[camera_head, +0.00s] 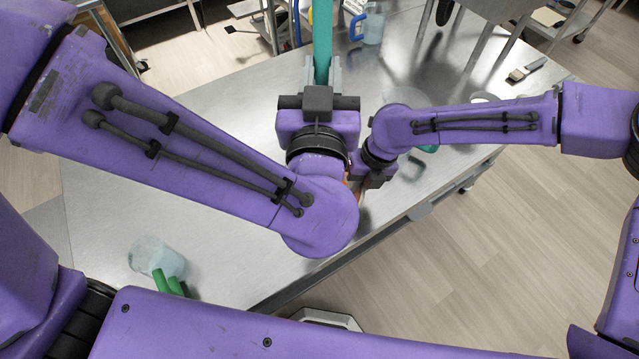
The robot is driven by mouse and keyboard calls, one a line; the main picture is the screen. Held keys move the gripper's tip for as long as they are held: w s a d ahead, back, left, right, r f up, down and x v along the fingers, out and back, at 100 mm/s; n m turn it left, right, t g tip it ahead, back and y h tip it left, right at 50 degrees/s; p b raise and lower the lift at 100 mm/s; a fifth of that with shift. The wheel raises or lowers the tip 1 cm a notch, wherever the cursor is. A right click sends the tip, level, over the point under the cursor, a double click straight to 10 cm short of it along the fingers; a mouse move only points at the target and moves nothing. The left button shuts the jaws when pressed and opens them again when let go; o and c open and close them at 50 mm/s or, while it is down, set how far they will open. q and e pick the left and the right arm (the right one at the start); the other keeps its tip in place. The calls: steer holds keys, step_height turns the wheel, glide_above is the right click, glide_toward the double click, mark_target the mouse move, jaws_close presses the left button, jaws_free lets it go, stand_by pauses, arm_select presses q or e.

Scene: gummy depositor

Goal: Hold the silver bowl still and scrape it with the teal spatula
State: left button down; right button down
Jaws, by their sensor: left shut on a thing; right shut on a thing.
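My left gripper (322,72) is shut on the teal spatula (322,38), whose straight teal shaft runs up out of the top of the picture. The spatula's far end is out of view. What looks like the silver bowl (404,97) is a grey rounded shape on the table, mostly hidden behind my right forearm and wrist. My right gripper (366,186) is low beside it, shut, apparently at the bowl's near left edge; its fingertips are largely hidden by my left arm. A small orange-brown strip shows next to it.
A steel table (220,90) fills the middle. A blue-handled jug (372,24) stands at the back, a green-handled jug (158,258) at the front left. A brush (527,68) and a white container (483,98) are at the right. A teal piece (428,148) shows below my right forearm.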

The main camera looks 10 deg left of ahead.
mark_target(322, 45)
stand_by(0.4)
arm_select(q)
step_height(322, 45, up, 5)
stand_by(0.3)
stand_by(0.5)
arm_select(e)
jaws_free()
stand_by(0.3)
steer(key=shift+r, duration=0.1)
arm_select(q)
steer(key=shift+f+b, duration=0.85)
arm_select(e)
steer(key=v, duration=1.1)
steer(key=shift+r, duration=0.4)
steer(key=shift+d, duration=0.1)
